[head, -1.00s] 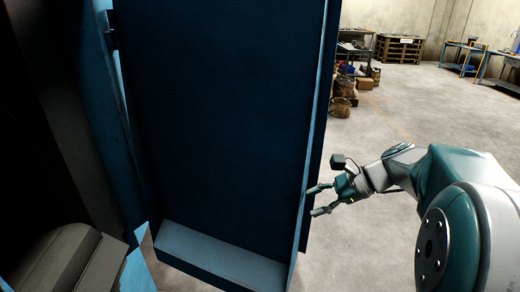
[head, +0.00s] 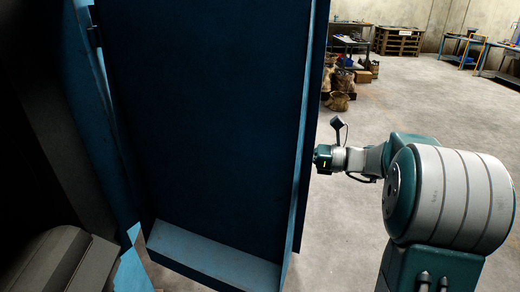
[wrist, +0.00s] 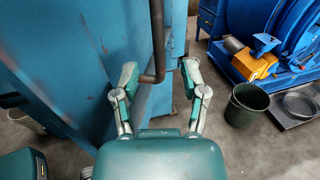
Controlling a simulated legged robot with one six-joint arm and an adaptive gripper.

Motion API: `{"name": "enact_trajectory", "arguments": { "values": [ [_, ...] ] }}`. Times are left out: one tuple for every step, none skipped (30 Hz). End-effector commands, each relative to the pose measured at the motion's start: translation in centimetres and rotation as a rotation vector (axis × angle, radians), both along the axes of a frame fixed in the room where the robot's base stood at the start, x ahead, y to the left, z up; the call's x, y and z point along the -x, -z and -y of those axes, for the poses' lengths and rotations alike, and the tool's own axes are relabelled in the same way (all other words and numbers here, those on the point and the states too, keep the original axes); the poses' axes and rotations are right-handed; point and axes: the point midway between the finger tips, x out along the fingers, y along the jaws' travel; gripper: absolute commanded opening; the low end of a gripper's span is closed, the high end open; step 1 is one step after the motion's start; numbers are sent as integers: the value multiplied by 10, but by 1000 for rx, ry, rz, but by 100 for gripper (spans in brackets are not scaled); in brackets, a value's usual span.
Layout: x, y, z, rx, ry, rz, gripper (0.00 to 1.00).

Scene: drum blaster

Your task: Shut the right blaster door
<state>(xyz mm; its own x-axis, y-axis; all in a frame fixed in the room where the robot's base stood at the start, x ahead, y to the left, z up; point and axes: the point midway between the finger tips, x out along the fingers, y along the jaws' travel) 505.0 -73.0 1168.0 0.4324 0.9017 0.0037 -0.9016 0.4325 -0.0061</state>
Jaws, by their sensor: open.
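The blaster door (head: 210,110) is a tall dark blue panel standing open in the head view, with a ledge along its bottom inner side. Its hinge side is at left. In the wrist view the blue door face (wrist: 90,60) fills the left, and a brown bar handle (wrist: 157,40) runs down and bends toward the door. My gripper (wrist: 159,78) is open, with one finger on each side of the handle's lower end. I cannot tell whether either finger touches it. In the head view my fingers are hidden behind the door's right edge; only my wrist shows there.
A dark bin (wrist: 246,104) and a grey tray (wrist: 298,104) stand on the floor at right in the wrist view, near blue machinery with an orange motor (wrist: 252,64). In the head view, sacks (head: 338,92) and workbenches are far back. The floor at right is clear.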

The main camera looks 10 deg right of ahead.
Motion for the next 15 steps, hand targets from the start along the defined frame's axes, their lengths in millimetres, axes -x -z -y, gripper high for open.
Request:
{"name": "enact_trajectory", "arguments": {
  "values": [
    [-4,0,-11,0,-5,1,57],
    [-7,0,-16,1,-5,0,57],
    [-9,0,-23,1,-6,0,57],
    [-12,0,-29,1,-5,0,57],
    [-15,0,-33,1,-4,0,57],
    [-18,0,-40,1,-6,0,57],
    [-20,0,-44,1,-5,0,57],
    [-22,0,-48,1,-4,0,57],
    [-25,0,-54,0,-4,1,57],
    [-27,0,-57,0,-3,1,57],
    [-28,0,-60,1,-3,0,57],
    [-30,0,-64,2,-3,0,57],
    [-31,0,-66,1,-3,0,57],
    [-32,0,-68,1,-2,0,57],
    [-33,0,-69,1,-1,0,57]
  ]
}}
